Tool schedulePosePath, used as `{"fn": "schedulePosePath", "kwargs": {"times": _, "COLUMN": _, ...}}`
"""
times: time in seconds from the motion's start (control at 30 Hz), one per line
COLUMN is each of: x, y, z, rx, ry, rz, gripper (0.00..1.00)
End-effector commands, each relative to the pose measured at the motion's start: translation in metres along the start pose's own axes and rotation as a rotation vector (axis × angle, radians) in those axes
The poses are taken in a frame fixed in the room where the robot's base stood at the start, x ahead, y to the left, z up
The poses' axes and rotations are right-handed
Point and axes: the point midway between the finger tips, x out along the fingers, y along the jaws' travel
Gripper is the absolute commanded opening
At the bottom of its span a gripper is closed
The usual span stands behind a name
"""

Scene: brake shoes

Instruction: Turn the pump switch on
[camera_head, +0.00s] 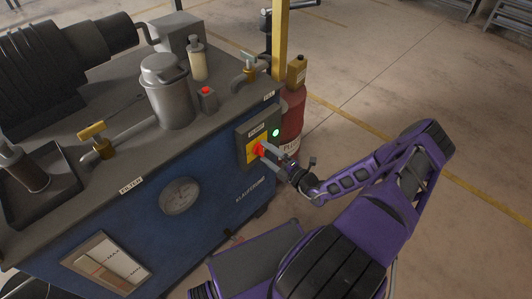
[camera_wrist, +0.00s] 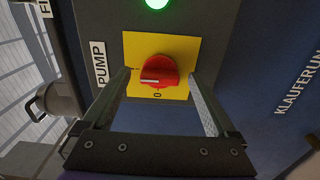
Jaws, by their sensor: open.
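The pump switch (camera_head: 259,150) is a red rotary knob on a yellow plate, set in a dark panel on the blue cabinet. In the wrist view the knob (camera_wrist: 158,74) has a white mark pointing left, towards the PUMP label (camera_wrist: 101,63); a 0 is printed below the knob. A green lamp (camera_head: 276,132) above the switch glows, also in the wrist view (camera_wrist: 157,3). My gripper (camera_head: 268,155) is in front of the switch. In the wrist view its open fingers (camera_wrist: 162,88) stand either side of the knob, with gaps visible.
A red cylinder (camera_head: 292,118) and a yellow post (camera_head: 280,42) stand behind the panel. Floor at right is clear.

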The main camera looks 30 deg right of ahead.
Motion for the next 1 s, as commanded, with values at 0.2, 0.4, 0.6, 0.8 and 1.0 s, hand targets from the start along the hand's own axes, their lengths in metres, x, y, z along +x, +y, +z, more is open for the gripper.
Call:
{"fn": "schedulePosePath", "kwargs": {"times": 0.2, "x": -0.044, "y": 0.000, "z": 0.002, "rx": 0.000, "ry": -0.004, "rz": -0.003, "gripper": 0.93}}
{"fn": "schedulePosePath", "kwargs": {"times": 0.4, "x": -0.094, "y": 0.000, "z": 0.001, "rx": 0.000, "ry": -0.004, "rz": -0.004, "gripper": 0.93}}
{"fn": "schedulePosePath", "kwargs": {"times": 0.6, "x": -0.137, "y": 0.000, "z": 0.001, "rx": 0.001, "ry": -0.004, "rz": -0.003, "gripper": 0.93}}
{"fn": "schedulePosePath", "kwargs": {"times": 0.8, "x": -0.162, "y": 0.000, "z": 0.000, "rx": 0.001, "ry": -0.001, "rz": -0.002, "gripper": 0.93}}
{"fn": "schedulePosePath", "kwargs": {"times": 1.0, "x": -0.167, "y": 0.000, "z": 0.000, "rx": 0.002, "ry": -0.002, "rz": -0.001, "gripper": 0.93}}
